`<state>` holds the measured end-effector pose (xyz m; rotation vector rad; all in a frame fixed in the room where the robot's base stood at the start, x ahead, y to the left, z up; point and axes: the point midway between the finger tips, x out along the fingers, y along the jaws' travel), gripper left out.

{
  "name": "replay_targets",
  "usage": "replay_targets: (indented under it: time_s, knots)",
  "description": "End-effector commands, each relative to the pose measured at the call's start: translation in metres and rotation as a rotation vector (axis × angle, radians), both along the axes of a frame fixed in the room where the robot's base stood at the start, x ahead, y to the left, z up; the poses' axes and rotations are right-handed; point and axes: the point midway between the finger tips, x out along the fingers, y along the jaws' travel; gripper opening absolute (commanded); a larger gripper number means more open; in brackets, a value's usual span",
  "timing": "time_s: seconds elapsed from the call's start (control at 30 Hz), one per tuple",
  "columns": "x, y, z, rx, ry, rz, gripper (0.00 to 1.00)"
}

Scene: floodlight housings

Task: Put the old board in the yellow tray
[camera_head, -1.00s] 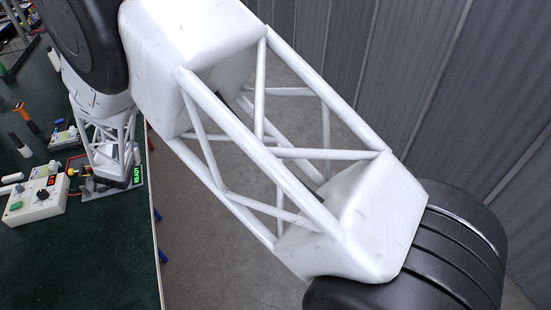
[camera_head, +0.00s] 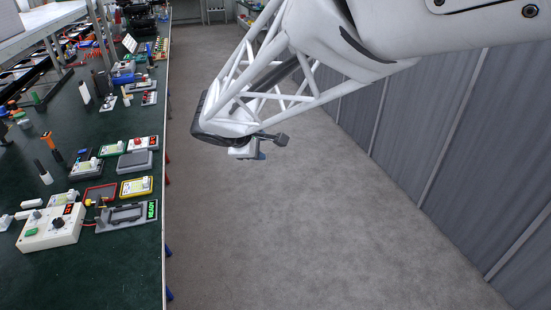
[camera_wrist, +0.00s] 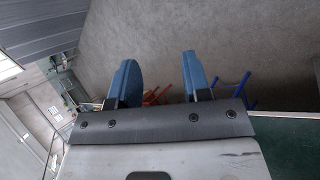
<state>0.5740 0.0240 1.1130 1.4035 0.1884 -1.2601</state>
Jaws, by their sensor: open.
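The yellow tray (camera_head: 124,193) lies on the green table at the left of the head view, near its right edge, and a pale piece with a small green patch shows inside its rim. I cannot tell whether that piece is the old board, and I make out the old board nowhere else for sure. My gripper (camera_head: 261,154) hangs over the floor, right of the table and well away from the yellow tray. In the wrist view my gripper (camera_wrist: 158,62) has its two blue fingers wide apart with nothing between them.
A white control box (camera_head: 38,240), a red tray (camera_head: 88,190) and a grey box (camera_head: 135,161) stand close by. Bare floor lies between table and grey wall.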

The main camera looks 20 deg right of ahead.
Motion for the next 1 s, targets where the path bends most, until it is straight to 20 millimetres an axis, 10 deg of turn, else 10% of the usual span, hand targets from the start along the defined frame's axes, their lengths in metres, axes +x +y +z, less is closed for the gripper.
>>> replay_targets:
  time_s: [0.27, 0.6, 1.0]
  knots:
    - [-0.108, -0.038, 0.021, 0.316, -0.053, -0.378, 0.44]
    - [-0.220, -0.038, 0.027, 0.701, -0.107, -0.778, 0.44]
    - [-0.260, -0.028, 0.025, 0.869, -0.119, -0.931, 0.44]
